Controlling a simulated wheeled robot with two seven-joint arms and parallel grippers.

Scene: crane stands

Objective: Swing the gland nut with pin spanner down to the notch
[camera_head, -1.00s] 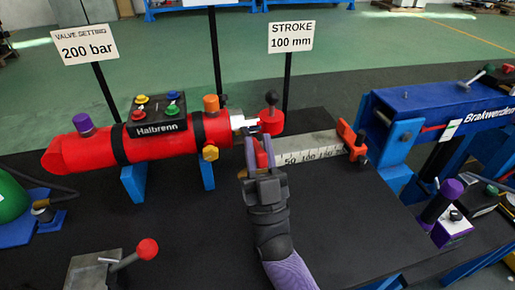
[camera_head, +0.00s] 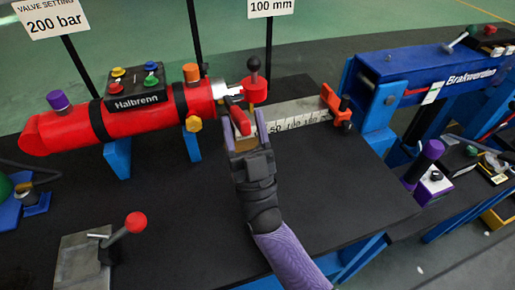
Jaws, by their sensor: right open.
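A red cylinder labelled Halbrenn (camera_head: 150,112) lies across a stand. At its right end is the silver gland nut (camera_head: 219,88). A red spanner handle (camera_head: 239,121) slopes from it toward me. My right gripper (camera_head: 243,134) is open, with its fingers around the red handle's near end. Whether a finger touches the handle cannot be told. The gripper partly hides the spanner, and the notch cannot be made out. A red rod end (camera_head: 255,90) with a black ball on top stands just right of the nut. My left gripper is not in view.
A scale bar (camera_head: 295,114) with an orange-red stop (camera_head: 335,103) runs right of the gripper. A red-knobbed lever (camera_head: 136,222) stands at the front left. A blue Brakwerden beam (camera_head: 430,68) is at the right. The black tabletop (camera_head: 340,185) is clear at the front right.

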